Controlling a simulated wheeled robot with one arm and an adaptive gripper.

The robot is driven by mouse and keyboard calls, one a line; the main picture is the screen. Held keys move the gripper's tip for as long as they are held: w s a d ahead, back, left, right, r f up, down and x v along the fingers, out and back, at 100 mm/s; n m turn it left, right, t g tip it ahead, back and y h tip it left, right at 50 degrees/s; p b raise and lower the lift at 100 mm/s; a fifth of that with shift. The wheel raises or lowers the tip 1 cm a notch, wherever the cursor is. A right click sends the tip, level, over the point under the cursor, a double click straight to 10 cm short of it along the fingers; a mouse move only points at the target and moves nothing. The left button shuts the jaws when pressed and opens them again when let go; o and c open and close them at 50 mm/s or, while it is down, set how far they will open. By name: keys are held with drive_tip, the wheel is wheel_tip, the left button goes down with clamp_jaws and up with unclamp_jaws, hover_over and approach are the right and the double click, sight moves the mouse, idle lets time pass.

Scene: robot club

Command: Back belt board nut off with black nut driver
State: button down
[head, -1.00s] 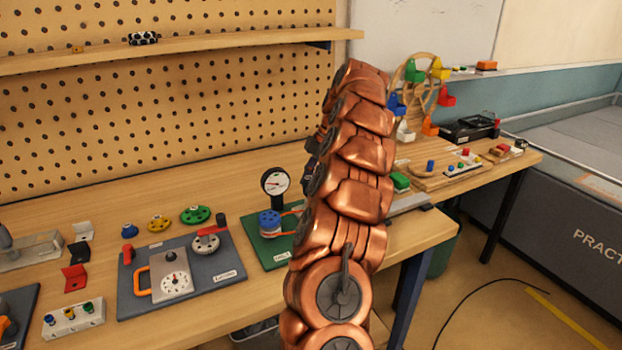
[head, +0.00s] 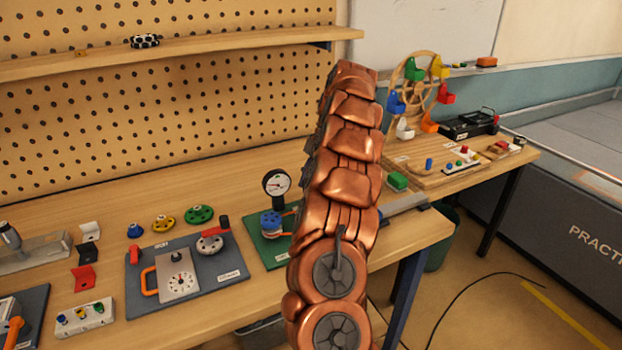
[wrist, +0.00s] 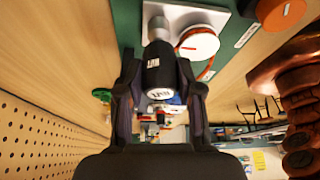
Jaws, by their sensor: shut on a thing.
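The black nut driver (wrist: 159,68), a dark cylinder with white "NUT" lettering, is in my gripper (wrist: 157,80) in the wrist view, with one finger on each side. Its far end points at the white bracket (wrist: 166,17) on the green belt board (wrist: 125,28); I cannot tell whether it touches anything there. The back nut is not distinguishable. In the head view the belt board (head: 268,254) carries a blue wheel (head: 271,222), an orange-red belt and a white-faced gauge (head: 276,183). My copper arm hides the board's right part and my gripper there.
A grey board (head: 222,265) with a dial and crank lies left of the belt board. The pegboard (head: 170,120) rises behind the bench. A green block (head: 397,181) lies right of my arm.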

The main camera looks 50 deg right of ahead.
drive_tip(key=shift+s+a+f+n+g+p, duration=0.1)
drive_tip(key=shift+n+g+p, duration=0.3)
drive_tip(key=shift+n+p, duration=0.55)
drive_tip(key=c, duration=0.7)
unclamp_jaws()
drive_tip(key=shift+f+m+t+b, duration=0.1)
drive_tip(key=shift+m+t+b, duration=0.65)
drive_tip(key=shift+m, duration=0.5)
drive_tip(key=m+b, duration=0.1)
drive_tip(key=m, duration=0.1)
drive_tip(key=m+t+b, duration=0.1)
drive_tip(key=m+b, duration=0.1)
drive_tip(key=m, duration=0.1)
drive_tip(key=shift+t+h+b, duration=0.25)
drive_tip(key=shift+h+b, duration=0.05)
drive_tip(key=shift+h, duration=0.1)
drive_tip(key=m+b, duration=0.1)
drive_tip(key=m, duration=0.1)
drive_tip(key=m+t+h+b, duration=0.1)
drive_tip(key=m, duration=0.2)
drive_tip(key=shift+h, duration=0.3)
drive_tip(key=shift+r, duration=0.2)
